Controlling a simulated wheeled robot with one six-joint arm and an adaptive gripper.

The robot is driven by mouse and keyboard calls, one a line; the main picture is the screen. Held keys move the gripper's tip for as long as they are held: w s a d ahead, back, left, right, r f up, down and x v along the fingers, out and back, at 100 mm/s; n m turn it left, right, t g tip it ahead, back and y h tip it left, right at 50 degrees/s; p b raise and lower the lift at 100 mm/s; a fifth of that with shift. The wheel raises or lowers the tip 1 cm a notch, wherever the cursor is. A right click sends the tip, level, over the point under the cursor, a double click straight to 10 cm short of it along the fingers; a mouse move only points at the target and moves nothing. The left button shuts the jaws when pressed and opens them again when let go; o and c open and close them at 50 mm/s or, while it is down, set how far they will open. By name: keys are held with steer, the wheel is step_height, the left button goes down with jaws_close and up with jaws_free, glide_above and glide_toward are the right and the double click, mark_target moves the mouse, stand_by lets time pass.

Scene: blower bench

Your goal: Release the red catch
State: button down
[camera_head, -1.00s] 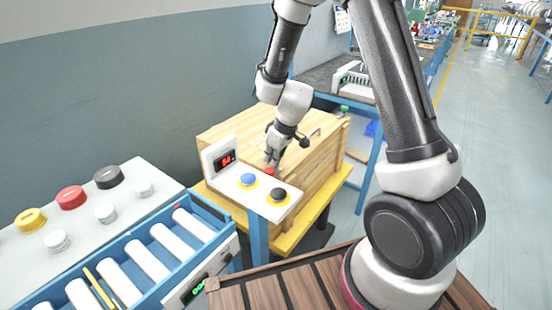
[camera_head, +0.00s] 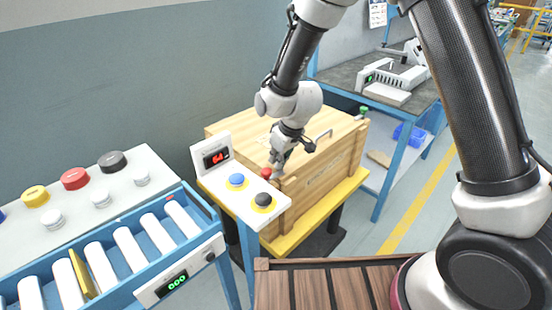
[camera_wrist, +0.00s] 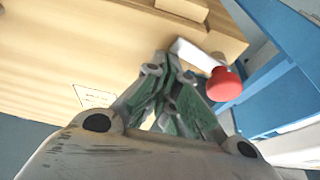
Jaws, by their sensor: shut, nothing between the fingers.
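The red catch (camera_head: 266,173) shows as a small red knob at the near edge of a wooden box (camera_head: 330,160). In the wrist view the red knob (camera_wrist: 224,84) stands to the right of the fingertips, with a white bar (camera_wrist: 195,54) beside it. My gripper (camera_head: 277,162) is just above and to the right of the knob in the head view. In the wrist view my gripper (camera_wrist: 168,62) has its fingers drawn together, empty, over the wood. Whether a finger touches the catch or its bar I cannot tell.
A blue roller conveyor (camera_head: 205,250) lies at lower left.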

steer(key=shift+a, duration=0.15)
steer(key=shift+w+a, duration=0.25)
steer(key=shift+a, duration=0.4)
